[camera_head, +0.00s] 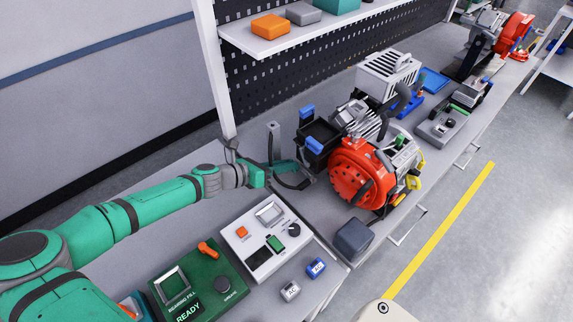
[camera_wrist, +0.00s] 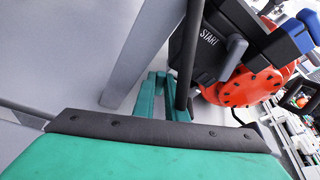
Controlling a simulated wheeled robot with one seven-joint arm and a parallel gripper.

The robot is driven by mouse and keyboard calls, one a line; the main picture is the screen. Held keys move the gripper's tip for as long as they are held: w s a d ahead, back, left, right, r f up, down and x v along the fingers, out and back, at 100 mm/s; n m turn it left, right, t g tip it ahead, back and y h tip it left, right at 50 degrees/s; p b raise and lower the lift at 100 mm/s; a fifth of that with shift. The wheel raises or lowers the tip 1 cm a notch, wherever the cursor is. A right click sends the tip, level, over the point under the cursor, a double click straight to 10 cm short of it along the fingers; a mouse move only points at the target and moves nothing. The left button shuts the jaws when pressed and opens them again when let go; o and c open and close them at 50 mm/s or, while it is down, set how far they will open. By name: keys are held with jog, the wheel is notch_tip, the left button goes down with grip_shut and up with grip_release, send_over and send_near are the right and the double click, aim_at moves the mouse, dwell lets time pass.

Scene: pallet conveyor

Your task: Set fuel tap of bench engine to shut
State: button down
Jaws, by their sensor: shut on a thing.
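The bench engine (camera_head: 362,172) has a red round housing and stands on the bench. Its red housing also shows in the wrist view (camera_wrist: 240,88). A black box (camera_head: 318,135) with blue-topped levers (camera_head: 306,112) is at its left; the wrist view shows a START label on the box (camera_wrist: 205,48) and a grey lever (camera_wrist: 233,56). My gripper (camera_head: 288,172) is beside the engine's left side. In the wrist view its teal fingers (camera_wrist: 166,98) are shut on a dark upright bar (camera_wrist: 188,62). I cannot tell whether this bar is the fuel tap; no tap label is readable.
A white control panel (camera_head: 258,256) and a green panel marked READY (camera_head: 172,268) lie in front. Small blue (camera_head: 316,268) and grey (camera_head: 290,290) blocks and a dark box (camera_head: 353,238) sit near the front edge. A shelf (camera_head: 318,28) with boxes hangs above the bench.

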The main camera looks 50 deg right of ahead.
jog(key=c, duration=2)
grip_release()
jog(key=shift+c, duration=0.2)
